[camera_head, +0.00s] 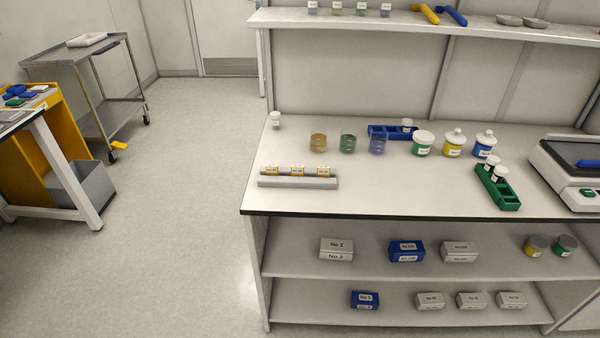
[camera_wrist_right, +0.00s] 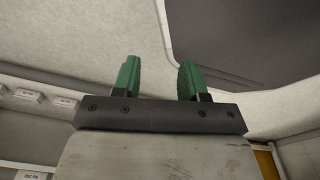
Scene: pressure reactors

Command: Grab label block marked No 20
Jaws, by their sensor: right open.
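Several label blocks stand on the two shelves under the bench in the head view. The upper shelf holds a grey block marked No 2 (camera_head: 337,249), a blue block (camera_head: 407,251) and another grey block (camera_head: 459,251). The lower shelf holds a blue block (camera_head: 365,299) and three small grey blocks, at left (camera_head: 430,301), middle (camera_head: 471,300) and right (camera_head: 512,300). Most labels are too small to read surely, so I cannot tell which is No 20. My right gripper (camera_wrist_right: 158,75) shows green fingers apart with nothing between them. My left gripper is not in view.
The bench top (camera_head: 390,185) carries a grey rack (camera_head: 298,182), jars, a green rack (camera_head: 497,187) and a scale-like device (camera_head: 570,165). Two jars (camera_head: 536,246) stand on the upper shelf's right. A steel cart (camera_head: 90,60) stands back left. The floor (camera_head: 180,200) left of the bench is clear.

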